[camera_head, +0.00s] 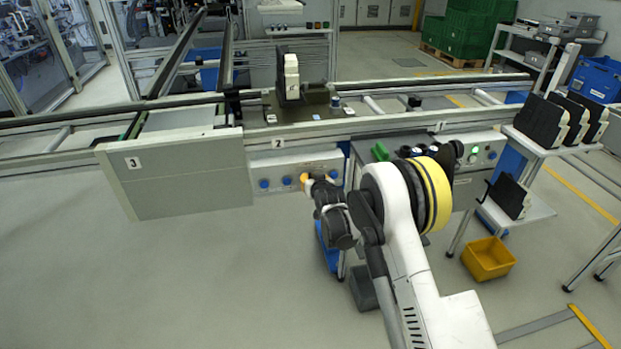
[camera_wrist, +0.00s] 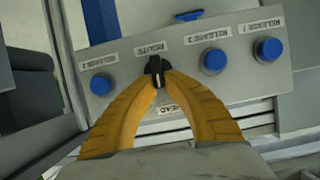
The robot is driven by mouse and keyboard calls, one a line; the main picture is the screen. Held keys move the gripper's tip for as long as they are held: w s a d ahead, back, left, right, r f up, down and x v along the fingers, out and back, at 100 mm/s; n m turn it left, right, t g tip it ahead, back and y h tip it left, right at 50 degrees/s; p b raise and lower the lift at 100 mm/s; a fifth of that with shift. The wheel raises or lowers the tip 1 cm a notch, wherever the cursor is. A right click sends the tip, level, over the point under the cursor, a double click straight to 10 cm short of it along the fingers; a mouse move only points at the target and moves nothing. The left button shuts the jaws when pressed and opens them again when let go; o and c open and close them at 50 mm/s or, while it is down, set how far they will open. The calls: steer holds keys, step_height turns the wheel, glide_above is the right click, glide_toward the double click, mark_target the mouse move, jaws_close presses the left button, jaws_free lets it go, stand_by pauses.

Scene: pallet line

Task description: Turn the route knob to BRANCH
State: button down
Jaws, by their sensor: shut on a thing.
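The route knob (camera_wrist: 155,65) is a small black knob under the ROUTE label (camera_wrist: 155,47) on a grey control panel (camera_wrist: 240,88). My gripper (camera_wrist: 157,80), with two yellow fingers, is shut on the knob, one fingertip on each side. A short pale mark shows between the fingertips, but I cannot tell which setting the knob points at. A label below the knob is mostly hidden by the fingers; only its end, "EAD", shows. In the head view my gripper (camera_head: 305,179) is at the front of the panel (camera_head: 272,168), and the knob is hidden there.
Blue push buttons flank the knob: one at left (camera_wrist: 101,84), one close at right (camera_wrist: 212,61), one farther right (camera_wrist: 268,49). In the head view, a grey board marked 3 (camera_head: 185,175) stands left of the panel. A yellow bin (camera_head: 488,259) is on the floor at right.

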steer(key=m+y, duration=0.1)
steer(key=m, duration=0.1)
steer(key=d+m+y, duration=0.1)
steer(key=m+y, duration=0.1)
steer(key=m, duration=0.1)
steer(key=f+m+y, duration=0.1)
steer(key=m+y, duration=0.1)
steer(key=m, duration=0.1)
steer(key=shift+w+d, duration=0.2)
steer(key=shift+d, duration=0.05)
stand_by(0.4)
stand_by(0.5)
steer(key=c, duration=1.5)
jaws_free()
steer(key=shift+o, duration=0.2)
steer(key=v, duration=1.2)
steer(key=shift+w+d, duration=0.1)
